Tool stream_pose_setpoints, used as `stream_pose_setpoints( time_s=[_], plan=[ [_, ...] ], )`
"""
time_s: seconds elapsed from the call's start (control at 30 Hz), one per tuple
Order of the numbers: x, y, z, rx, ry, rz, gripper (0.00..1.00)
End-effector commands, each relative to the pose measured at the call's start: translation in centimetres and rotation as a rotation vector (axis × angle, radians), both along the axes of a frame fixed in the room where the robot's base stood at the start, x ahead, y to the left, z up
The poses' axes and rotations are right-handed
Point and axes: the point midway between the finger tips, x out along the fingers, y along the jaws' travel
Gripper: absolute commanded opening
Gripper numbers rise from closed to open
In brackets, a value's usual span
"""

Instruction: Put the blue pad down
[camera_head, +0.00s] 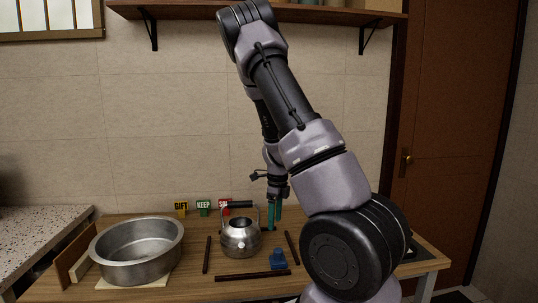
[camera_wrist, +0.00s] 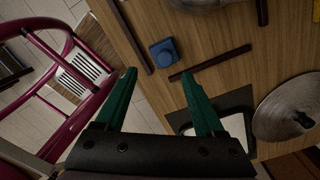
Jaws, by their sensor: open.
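The blue pad (camera_head: 278,259) rests on the wooden table, at the front right of the kettle (camera_head: 240,237). It looks like a small blue block with a rounded top. In the wrist view the blue pad (camera_wrist: 165,54) lies between two dark strips, beyond my fingertips and apart from them. My gripper (camera_head: 274,213) hangs with its green fingers down, behind and right of the kettle in the head view. In the wrist view my gripper (camera_wrist: 158,74) has its fingers spread, with nothing between them.
Dark strips (camera_head: 253,275) lie around the kettle and pad. A large steel pot (camera_head: 137,251) stands at left. Small signs (camera_head: 203,207) stand at the back. The wrist view shows a round lid (camera_wrist: 289,106), a dark-framed panel (camera_wrist: 239,103) and a magenta tubular frame (camera_wrist: 62,55).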

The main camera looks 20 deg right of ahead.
Motion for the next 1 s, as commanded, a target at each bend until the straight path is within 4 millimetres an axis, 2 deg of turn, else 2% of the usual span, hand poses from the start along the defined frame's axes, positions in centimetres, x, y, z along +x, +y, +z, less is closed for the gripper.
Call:
stream_pose_setpoints(
  time_s=[0.13,0.27,0.47,0.6,0.7,0.8,1.0],
  plan=[
    [-0.3,3.2,6.0,0.093,-0.105,0.237,0.71],
    [-1.6,5.8,11.9,0.133,-0.224,0.508,0.71],
    [-5.3,8.8,20.4,0.089,-0.414,0.933,0.71],
    [-9.0,10.2,25.5,-0.023,-0.528,1.233,0.71],
    [-11.9,10.9,28.5,-0.142,-0.589,1.440,0.71],
    [-14.8,11.4,30.7,-0.278,-0.619,1.624,0.71],
    [-18.6,11.9,32.8,-0.493,-0.611,1.863,0.71]
  ],
)
